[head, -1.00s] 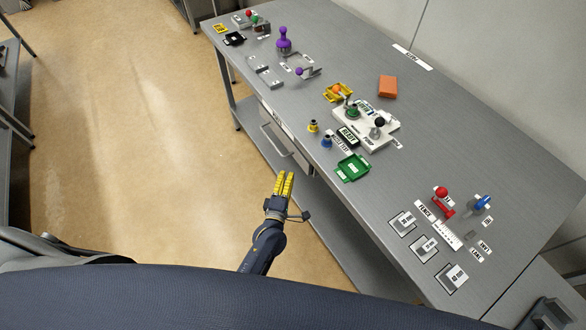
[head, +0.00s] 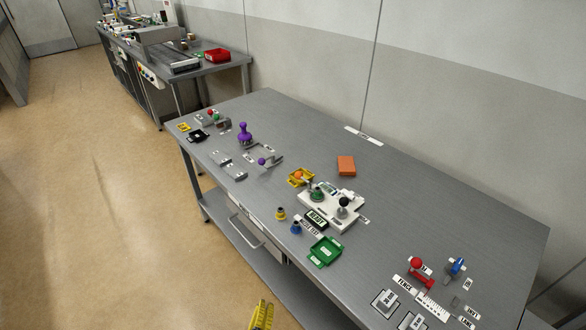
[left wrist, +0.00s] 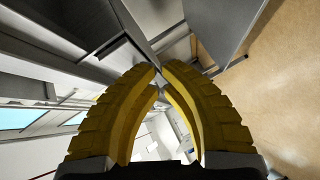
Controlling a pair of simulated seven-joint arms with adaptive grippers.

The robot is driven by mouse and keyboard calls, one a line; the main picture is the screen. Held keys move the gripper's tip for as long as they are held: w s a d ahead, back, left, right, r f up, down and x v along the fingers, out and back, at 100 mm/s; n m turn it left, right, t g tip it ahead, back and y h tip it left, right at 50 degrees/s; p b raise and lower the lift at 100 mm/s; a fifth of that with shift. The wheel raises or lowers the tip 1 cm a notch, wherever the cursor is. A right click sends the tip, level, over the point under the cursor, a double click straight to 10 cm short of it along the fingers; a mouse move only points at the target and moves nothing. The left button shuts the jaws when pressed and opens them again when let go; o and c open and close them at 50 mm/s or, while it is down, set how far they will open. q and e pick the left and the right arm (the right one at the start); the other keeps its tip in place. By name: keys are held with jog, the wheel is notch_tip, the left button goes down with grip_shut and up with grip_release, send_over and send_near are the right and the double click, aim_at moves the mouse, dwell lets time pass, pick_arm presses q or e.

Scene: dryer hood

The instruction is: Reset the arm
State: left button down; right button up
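My left gripper (head: 261,314) shows at the bottom edge of the head view, in front of the table's near side and apart from it. Only its yellow fingers are in that frame; the rest of the arm is cut off. In the left wrist view its two yellow ribbed fingers (left wrist: 160,72) come together at the tips with nothing held between them. My right gripper is in neither view.
The grey table (head: 400,200) holds a white fixture (head: 318,217), a green tray (head: 325,251), an orange block (head: 346,166), a purple knobbed piece (head: 244,134) and a red clamp (head: 421,272). A drawer handle (head: 247,231) juts from its front. Open floor lies left.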

pick_arm(q)
jog(key=s+a+f+m+g, duration=0.1)
jog(key=s+f+m+g, duration=0.35)
jog(key=s+f, duration=0.5)
jog(key=s+a+f+m+g, duration=0.1)
jog(key=s+f+m+g, duration=0.35)
jog(key=f, duration=0.85)
jog(key=s+a+f+m+g, duration=0.1)
jog(key=s+a+f, duration=0.3)
jog(key=s, duration=0.4)
jog(key=s+a+f+m+g+y, duration=0.1)
jog(key=s+a+f+m+g, duration=0.1)
jog(key=s, duration=0.7)
jog(key=s+a+f+m+g+y, duration=0.1)
jog(key=s+a+f+m+g, duration=0.1)
jog(key=s+a+f, duration=0.5)
jog(key=shift+s+m, duration=0.9)
jog(key=shift+s, duration=0.3)
